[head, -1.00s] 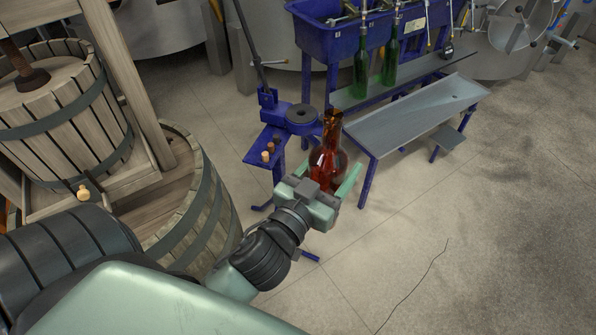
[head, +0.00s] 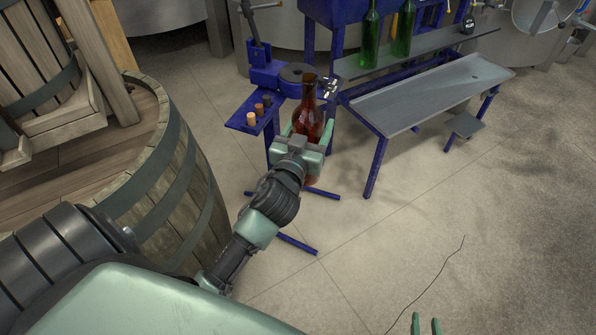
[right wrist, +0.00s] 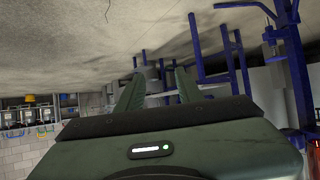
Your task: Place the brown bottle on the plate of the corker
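The brown bottle (head: 309,119) is held roughly upright in the head view, its neck in front of the corker. My left gripper (head: 304,133), on the arm from the left, has its fingers around the bottle's body. The blue corker (head: 264,75) has a lever, a round dark head (head: 298,74) and a side shelf. I cannot make out its plate; the bottle and gripper cover that part. My right gripper (head: 426,325) shows only its fingertips at the bottom edge. In the right wrist view its fingers (right wrist: 158,88) are apart with nothing between them.
Several corks (head: 251,119) stand on the corker's shelf. A wooden barrel (head: 160,180) stands close at the left. A grey sloping tray (head: 430,95) on blue legs and green bottles (head: 403,35) are at the right.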

